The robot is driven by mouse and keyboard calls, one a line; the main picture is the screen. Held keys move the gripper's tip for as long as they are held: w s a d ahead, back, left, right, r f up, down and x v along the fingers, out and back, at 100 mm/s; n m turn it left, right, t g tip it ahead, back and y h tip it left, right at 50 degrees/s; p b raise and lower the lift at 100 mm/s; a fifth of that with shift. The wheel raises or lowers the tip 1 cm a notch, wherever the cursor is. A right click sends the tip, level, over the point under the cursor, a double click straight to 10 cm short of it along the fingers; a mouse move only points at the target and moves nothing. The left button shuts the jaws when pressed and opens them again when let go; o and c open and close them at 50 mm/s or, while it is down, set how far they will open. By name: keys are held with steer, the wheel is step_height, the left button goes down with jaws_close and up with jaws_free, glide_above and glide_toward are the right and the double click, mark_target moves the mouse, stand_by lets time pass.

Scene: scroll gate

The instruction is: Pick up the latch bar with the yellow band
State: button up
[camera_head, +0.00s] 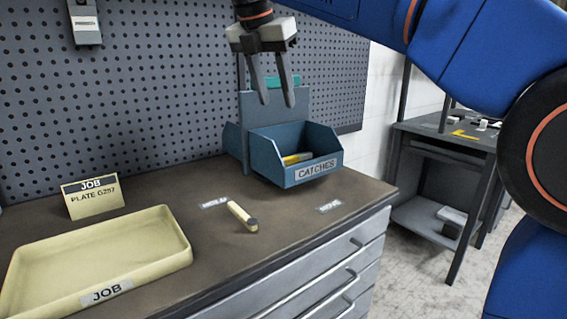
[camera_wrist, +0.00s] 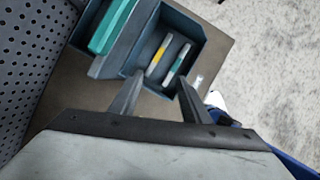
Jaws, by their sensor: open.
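The bar with the yellow band (camera_wrist: 158,54) lies inside the blue CATCHES bin (camera_wrist: 205,32), beside a bar with a teal band (camera_wrist: 177,63). In the head view the yellow-banded bar (camera_head: 297,158) shows partly above the front wall of the CATCHES bin (camera_head: 330,153). My gripper (camera_head: 277,100) is open and empty, fingers pointing down, above the bin and apart from the bars. In the wrist view my gripper's fingertips (camera_wrist: 158,80) appear near the bin's edge, with both bars beyond them.
A tall blue-grey panel (camera_head: 246,135) stands at the bin's left, near the pegboard (camera_head: 120,100). A cream bar with a dark end (camera_head: 240,214) lies on the worktop. A cream JOB tray (camera_head: 165,262) and JOB card (camera_head: 92,196) are at left. A teal piece (camera_wrist: 112,25) sits beside the bin.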

glide_toward(290, 157)
steer(key=shift+d+f, duration=0.2)
steer(key=shift+f, duration=0.35)
steer(key=shift+d+f, duration=0.2)
steer(key=shift+f, duration=0.35)
steer(key=shift+x, duration=2.8)
steer(key=shift+w+a, duration=0.15)
jaws_close()
